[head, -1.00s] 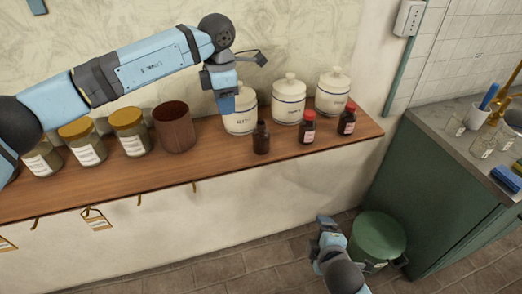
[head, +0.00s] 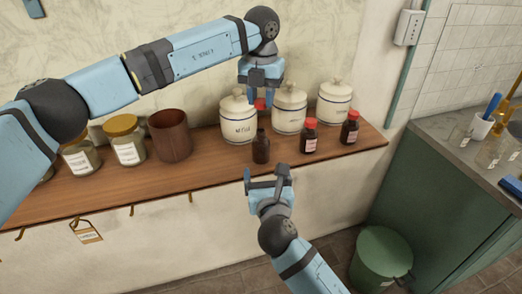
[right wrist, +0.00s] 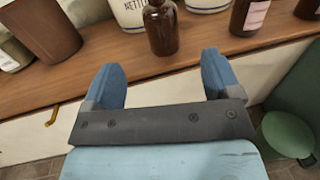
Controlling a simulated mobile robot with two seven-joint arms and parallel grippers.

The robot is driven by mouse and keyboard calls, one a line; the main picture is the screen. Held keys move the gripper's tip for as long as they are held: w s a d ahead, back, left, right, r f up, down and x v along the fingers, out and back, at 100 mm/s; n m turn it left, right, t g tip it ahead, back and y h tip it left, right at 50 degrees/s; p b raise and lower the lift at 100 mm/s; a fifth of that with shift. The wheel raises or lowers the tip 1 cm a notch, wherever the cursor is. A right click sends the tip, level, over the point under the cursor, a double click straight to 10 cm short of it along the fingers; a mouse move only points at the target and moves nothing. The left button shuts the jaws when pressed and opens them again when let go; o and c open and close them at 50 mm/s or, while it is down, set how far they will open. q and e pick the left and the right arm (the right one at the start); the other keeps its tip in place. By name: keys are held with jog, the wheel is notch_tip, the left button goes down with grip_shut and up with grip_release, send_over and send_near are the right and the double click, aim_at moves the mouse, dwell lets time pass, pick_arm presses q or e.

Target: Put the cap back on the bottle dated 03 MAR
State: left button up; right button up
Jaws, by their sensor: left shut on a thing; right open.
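An uncapped brown bottle (head: 261,147) stands upright near the shelf's front edge; no label shows on it, and its date cannot be read. It also shows in the right wrist view (right wrist: 161,30). My left gripper (head: 261,100) is shut on a red cap (head: 260,104), held above and behind the bottle, in front of the canisters. My right gripper (head: 267,172) is open and empty, just in front of and below the bottle; in the right wrist view its two fingers (right wrist: 164,75) point toward the bottle without touching it.
Two red-capped brown bottles (head: 309,136) (head: 349,125) stand to the right on the wooden shelf (head: 205,172). White canisters (head: 238,120) stand close behind. A brown cup (head: 170,136) and yellow-lidded jars (head: 125,140) are to the left. A green bin (head: 382,262) is below.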

aim_at(262, 151)
jog(key=w, duration=0.4)
jog(key=w+a, duration=0.1)
jog(key=w, duration=0.7)
jog(key=shift+a, duration=0.15)
jog(key=shift+c, duration=0.2)
jog(key=c, duration=1.3)
pick_arm(q)
jog(key=shift+f, duration=2.5)
pick_arm(e)
jog(key=shift+c, duration=0.2)
pick_arm(q)
jog(key=shift+f, duration=0.9)
jog(key=shift+f, duration=0.5)
